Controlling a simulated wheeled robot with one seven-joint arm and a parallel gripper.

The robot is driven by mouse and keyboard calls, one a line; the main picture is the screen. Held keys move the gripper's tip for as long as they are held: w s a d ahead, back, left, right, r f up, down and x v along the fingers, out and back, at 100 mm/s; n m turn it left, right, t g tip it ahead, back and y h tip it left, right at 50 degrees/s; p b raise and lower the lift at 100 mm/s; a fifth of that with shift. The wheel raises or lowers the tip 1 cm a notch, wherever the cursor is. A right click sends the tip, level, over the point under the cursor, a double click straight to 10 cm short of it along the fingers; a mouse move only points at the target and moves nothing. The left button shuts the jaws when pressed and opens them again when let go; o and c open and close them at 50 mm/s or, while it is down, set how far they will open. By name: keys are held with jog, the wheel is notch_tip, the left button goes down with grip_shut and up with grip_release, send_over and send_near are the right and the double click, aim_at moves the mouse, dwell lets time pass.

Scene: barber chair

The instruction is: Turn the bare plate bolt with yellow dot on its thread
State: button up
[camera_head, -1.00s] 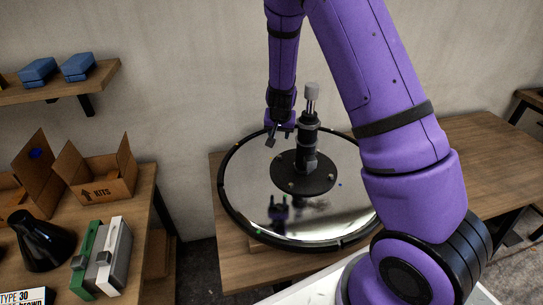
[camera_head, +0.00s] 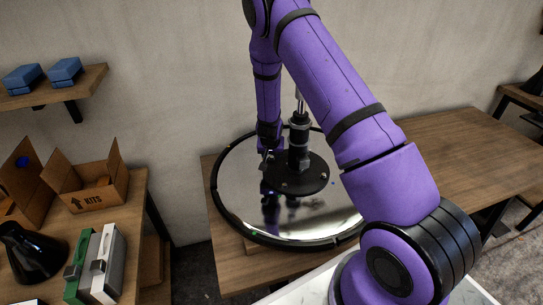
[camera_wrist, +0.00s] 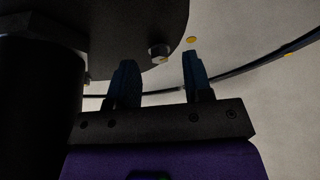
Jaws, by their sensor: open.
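In the wrist view, a small bolt (camera_wrist: 159,52) with a yellowish mark sits at the edge of the round black plate (camera_wrist: 125,28). My gripper (camera_wrist: 160,75) is open, one dark finger to each side in the picture, with the bolt between and slightly beyond the fingertips. I cannot tell whether either finger touches it. In the head view, my gripper (camera_head: 265,163) is low at the left edge of the black plate (camera_head: 312,182), beside the upright black post (camera_head: 299,145). The bolt at my gripper is too small to make out there.
Yellow dots (camera_wrist: 191,40) show near the bolt and on the rim. At left are a KITS box (camera_head: 88,185), a black cone (camera_head: 32,250) and blue items (camera_head: 65,69).

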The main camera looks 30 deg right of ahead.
jog(key=shift+w+d+f, duration=0.15)
jog(key=shift+w+f, duration=0.05)
jog(key=shift+f, duration=0.35)
grip_shut()
jog(key=shift+m, duration=0.3)
